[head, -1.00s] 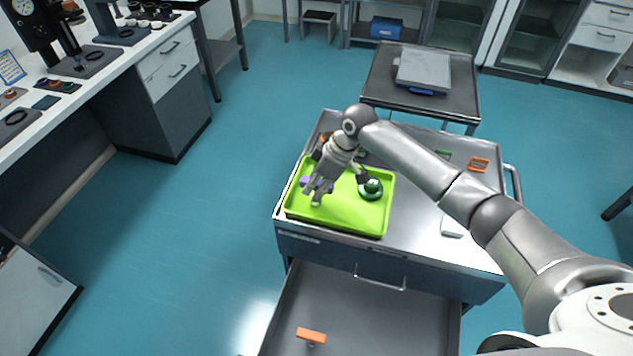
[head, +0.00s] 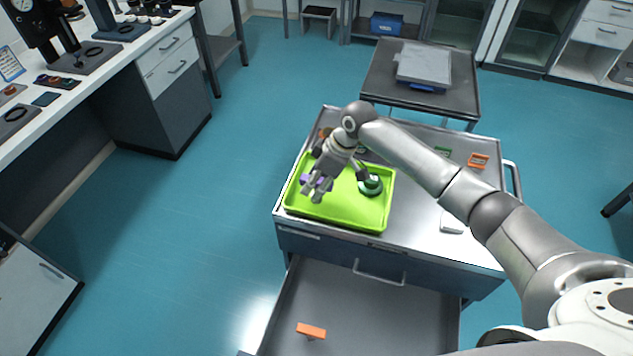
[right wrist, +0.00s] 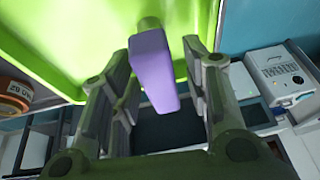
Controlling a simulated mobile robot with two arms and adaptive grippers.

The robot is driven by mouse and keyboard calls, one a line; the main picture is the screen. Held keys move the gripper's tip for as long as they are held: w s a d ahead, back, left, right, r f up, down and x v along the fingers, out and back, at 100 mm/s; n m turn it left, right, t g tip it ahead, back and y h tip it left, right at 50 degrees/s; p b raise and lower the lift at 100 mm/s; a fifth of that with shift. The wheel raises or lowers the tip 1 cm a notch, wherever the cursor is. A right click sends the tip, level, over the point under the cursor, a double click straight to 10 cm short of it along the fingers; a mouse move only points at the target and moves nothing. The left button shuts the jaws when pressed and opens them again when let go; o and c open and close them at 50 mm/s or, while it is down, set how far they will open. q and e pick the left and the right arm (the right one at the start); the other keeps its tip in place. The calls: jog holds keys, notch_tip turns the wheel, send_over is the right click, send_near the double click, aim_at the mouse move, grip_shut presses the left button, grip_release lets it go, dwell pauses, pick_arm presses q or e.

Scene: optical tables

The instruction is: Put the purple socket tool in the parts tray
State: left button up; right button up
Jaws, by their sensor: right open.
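The purple socket tool (right wrist: 154,70) shows in the right wrist view between the two open fingers of my right gripper (right wrist: 160,95), with the green tray behind it. In the head view a bit of the purple tool (head: 305,179) shows beside my right gripper (head: 314,193), mostly covered by it. The bright green parts tray (head: 345,215) lies on top of the grey cart, and the gripper is over its left half. The tool appears to be in or just over the tray; exact contact cannot be told. My left gripper is not in view.
Orange (head: 477,160) and green (head: 443,152) pieces and a white object (head: 452,223) lie on the cart top (head: 420,200). The open drawer (head: 370,310) below holds an orange-handled item (head: 311,331).

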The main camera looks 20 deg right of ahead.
jog(key=b+v, duration=0.2)
jog(key=v, duration=1)
jog(key=shift+f, duration=0.1)
